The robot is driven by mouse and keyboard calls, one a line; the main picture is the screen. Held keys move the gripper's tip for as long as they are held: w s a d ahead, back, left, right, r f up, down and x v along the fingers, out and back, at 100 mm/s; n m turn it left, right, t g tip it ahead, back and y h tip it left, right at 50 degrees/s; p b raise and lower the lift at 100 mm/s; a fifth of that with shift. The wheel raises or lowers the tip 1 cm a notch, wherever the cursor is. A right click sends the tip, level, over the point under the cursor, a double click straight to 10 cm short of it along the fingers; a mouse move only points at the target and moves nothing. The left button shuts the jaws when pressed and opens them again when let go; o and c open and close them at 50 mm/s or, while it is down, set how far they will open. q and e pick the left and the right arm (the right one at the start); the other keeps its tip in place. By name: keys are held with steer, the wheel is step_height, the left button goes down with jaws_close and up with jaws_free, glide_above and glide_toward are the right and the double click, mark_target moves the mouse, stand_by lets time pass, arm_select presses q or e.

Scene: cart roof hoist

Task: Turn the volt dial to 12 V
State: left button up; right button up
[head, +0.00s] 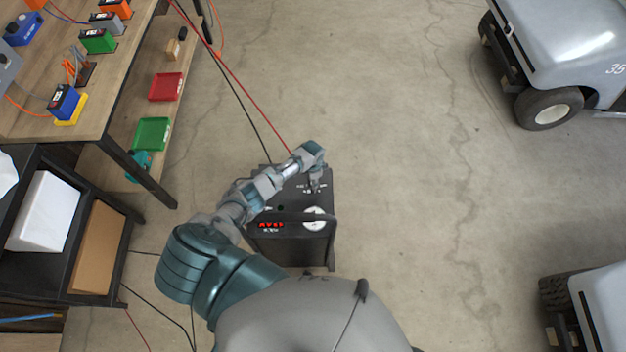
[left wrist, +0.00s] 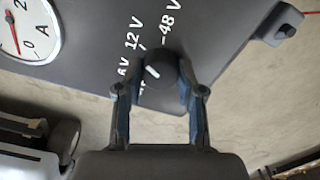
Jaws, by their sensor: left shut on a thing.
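The volt dial (left wrist: 160,72) is a dark round knob with a short white pointer mark, on the grey top panel of the charger (left wrist: 85,50). My left gripper (left wrist: 160,88) is shut on the dial, one finger on each side. The mark slants to the upper left in the left wrist view, roughly toward the 12 V label (left wrist: 133,33); the exact setting is hard to tell. A -48 V label (left wrist: 172,24) lies above the knob. In the head view my left gripper (head: 314,182) reaches down onto the charger (head: 285,250) and hides the dial. My right gripper is out of view.
A round ammeter (left wrist: 28,28) sits beside the labels. Red and black cables run from the charger to a wooden bench (head: 60,120) with several batteries. A dark shelf cart (head: 120,245) stands at lower left. Two carts (head: 575,50) stand at right; the floor between is clear.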

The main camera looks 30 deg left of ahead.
arm_select(q)
steer(key=shift+s+a+f, duration=0.1)
steer(key=shift+s+a, duration=0.05)
steer(key=shift+s, duration=0.05)
steer(key=o, duration=1.1)
steer(key=shift+o, duration=0.2)
steer(key=shift+w, duration=0.1)
steer(key=shift+r, duration=0.25)
step_height(320, 180, up, 12)
steer(key=shift+f, duration=0.25)
